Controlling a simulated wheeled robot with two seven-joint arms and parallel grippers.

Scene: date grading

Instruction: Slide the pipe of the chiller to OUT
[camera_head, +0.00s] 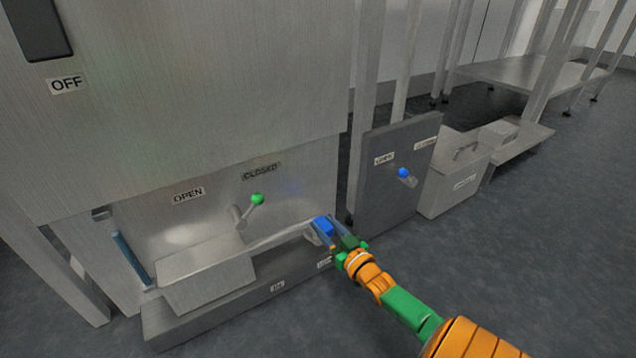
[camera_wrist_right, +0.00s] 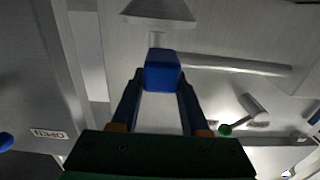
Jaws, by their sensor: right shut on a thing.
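The chiller (camera_head: 190,120) is the large brushed-metal cabinet at the left. Its pipe (camera_head: 285,236) is a thin metal tube low at the front, ending in a blue block handle (camera_head: 323,226). My right gripper (camera_head: 325,230) is shut on the blue handle. In the right wrist view the blue handle (camera_wrist_right: 163,72) sits between the two fingertips, and the pipe (camera_wrist_right: 240,64) runs off to the right. An IN label (camera_head: 277,286) is on the base ledge. Another label (camera_head: 323,263) is right of it, near the gripper, too small to read surely. My left gripper is not in view.
A green-knobbed lever (camera_head: 257,198) stands by the CLOSED label, with OPEN to its left. A metal box (camera_head: 205,272) sits on the ledge. A grey panel (camera_head: 385,200) with a blue knob stands right of the chiller, beside a grey bin (camera_head: 450,190). Floor at right is clear.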

